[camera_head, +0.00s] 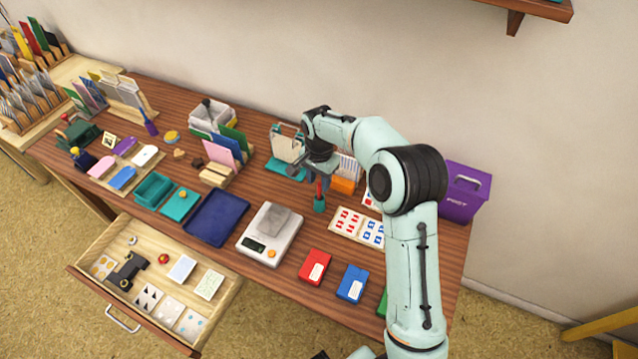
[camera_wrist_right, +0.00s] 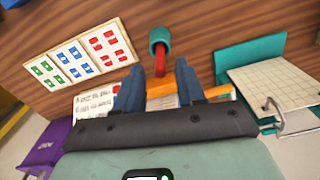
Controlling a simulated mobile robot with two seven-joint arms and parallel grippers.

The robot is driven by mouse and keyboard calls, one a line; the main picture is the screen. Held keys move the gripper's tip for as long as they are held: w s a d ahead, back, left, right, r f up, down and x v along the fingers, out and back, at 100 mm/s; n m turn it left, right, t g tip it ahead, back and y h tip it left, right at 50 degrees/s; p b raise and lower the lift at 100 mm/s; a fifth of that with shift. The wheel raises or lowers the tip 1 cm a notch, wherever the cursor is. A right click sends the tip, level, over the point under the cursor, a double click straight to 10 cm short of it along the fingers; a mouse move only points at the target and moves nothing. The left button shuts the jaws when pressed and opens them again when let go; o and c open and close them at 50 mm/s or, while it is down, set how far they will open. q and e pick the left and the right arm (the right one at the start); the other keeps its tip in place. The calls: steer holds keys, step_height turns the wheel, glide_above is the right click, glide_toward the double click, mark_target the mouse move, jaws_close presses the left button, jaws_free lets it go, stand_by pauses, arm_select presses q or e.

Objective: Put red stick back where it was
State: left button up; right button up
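The red stick (camera_head: 318,187) stands in a small teal cup (camera_head: 319,205) on the table, left of the stamped cards. In the right wrist view the red stick (camera_wrist_right: 160,62) rises from the teal cup (camera_wrist_right: 160,37) towards the camera. My right gripper (camera_head: 319,177) is just above the cup, pointing down around the stick's upper end. In the wrist view its fingers (camera_wrist_right: 158,80) are spread, with visible gaps on both sides of the stick. My left gripper is not in view.
A kitchen scale (camera_head: 270,233) stands left of the cup. Red (camera_head: 315,267) and blue (camera_head: 352,283) inkpads lie in front. An orange block (camera_head: 344,185) and the teal stand (camera_head: 286,168) are close behind. A purple box (camera_head: 463,193) stands at right. The drawer (camera_head: 150,285) is open at front left.

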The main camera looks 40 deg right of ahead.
step_height(320, 180, up, 10)
steer(key=p, duration=0.1)
steer(key=shift+f, duration=0.2)
steer(key=shift+f, duration=0.1)
stand_by(0.4)
